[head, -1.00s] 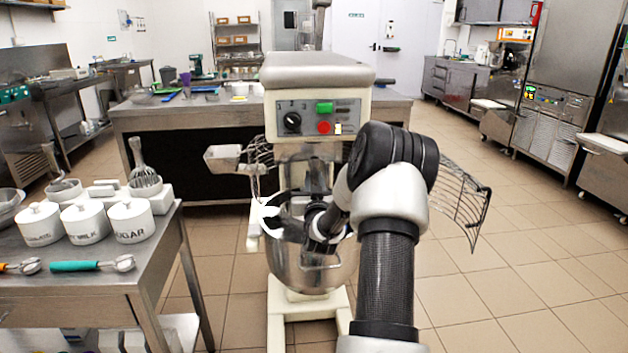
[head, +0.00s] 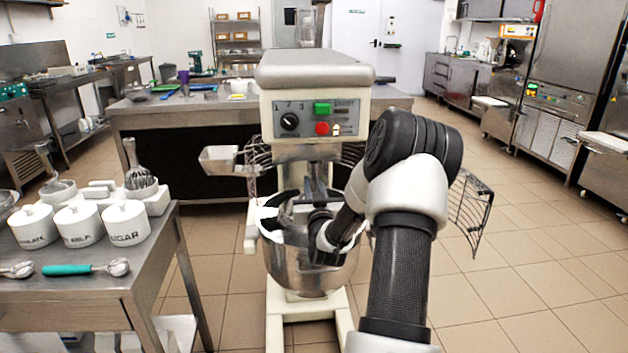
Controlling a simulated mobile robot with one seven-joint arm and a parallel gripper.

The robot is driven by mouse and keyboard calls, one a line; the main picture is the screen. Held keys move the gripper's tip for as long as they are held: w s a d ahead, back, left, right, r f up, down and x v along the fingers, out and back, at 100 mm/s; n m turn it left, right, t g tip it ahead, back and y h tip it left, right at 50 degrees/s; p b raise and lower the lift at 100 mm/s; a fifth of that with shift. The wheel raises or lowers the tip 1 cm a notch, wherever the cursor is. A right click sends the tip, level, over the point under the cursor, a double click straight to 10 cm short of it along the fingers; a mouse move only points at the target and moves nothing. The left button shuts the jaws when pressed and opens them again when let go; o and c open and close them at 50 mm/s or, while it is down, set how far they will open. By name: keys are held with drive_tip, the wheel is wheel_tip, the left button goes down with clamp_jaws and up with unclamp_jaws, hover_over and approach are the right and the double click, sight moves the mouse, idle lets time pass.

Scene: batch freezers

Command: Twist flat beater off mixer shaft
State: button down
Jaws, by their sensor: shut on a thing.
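The cream mixer (head: 315,85) stands straight ahead, with a green and a red button and a dial on its front. Its steel bowl (head: 300,270) is mounted low, under the mixer head. The mixer shaft (head: 318,165) comes down from the head toward the bowl. My gripper (head: 288,208) is inside the bowl's mouth, at the end of my arm that reaches in from the right. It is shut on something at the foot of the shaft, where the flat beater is. The beater itself is mostly hidden by my wrist and the bowl wall.
The wire bowl guard (head: 470,212) hangs open at the right of the mixer, and a steel chute (head: 218,160) juts out at the left. A steel table (head: 90,310) with white canisters (head: 78,225) stands at the left. The floor on the right is free.

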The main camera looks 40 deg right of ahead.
drive_tip(key=s+a+r+n+t+y+p, duration=0.1)
drive_tip(key=s+a+r+y+p, duration=0.1)
drive_tip(key=s+a+p, duration=1)
drive_tip(key=shift+s+a+n, duration=0.3)
drive_tip(key=shift+s+a, duration=1.55)
drive_tip(key=shift+s, duration=0.55)
